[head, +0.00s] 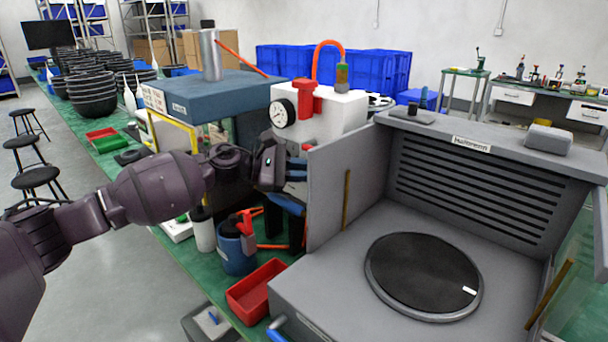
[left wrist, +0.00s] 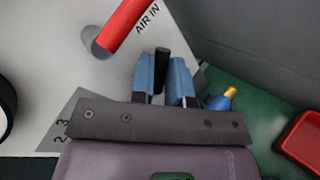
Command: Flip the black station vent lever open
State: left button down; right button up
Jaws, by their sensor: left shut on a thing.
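The white station box (head: 340,112) has a round gauge (head: 284,114) and a red cap on top. In the left wrist view, its pale face (left wrist: 60,45) carries a red lever (left wrist: 124,22) beside the words "AIR IN". My left gripper (head: 296,168) is at the front of the box. Its two blue fingers (left wrist: 165,80) are closed around the black lever (left wrist: 162,58); the lever's tip shows between them. In the head view the gripper hides the black lever. My right gripper is in neither view.
A grey oven-like chamber (head: 410,230) with its side door panel (head: 345,180) standing up is close on the right. A red tray (head: 256,292) and a blue canister (head: 236,252) stand below the gripper. A blue-topped machine (head: 215,95) is behind my left arm.

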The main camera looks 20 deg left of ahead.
pick_arm(q)
jog(key=shift+a+r+n+t+h+b, duration=0.1)
jog(key=shift+a+n+t+h+b, duration=0.15)
jog(key=shift+n+h+b, duration=0.4)
jog(key=c, duration=1.1)
grip_release()
jog(key=v, duration=1)
jog(key=shift+a+p, duration=0.3)
jog(key=shift+p, duration=0.05)
jog(key=shift+s, duration=0.15)
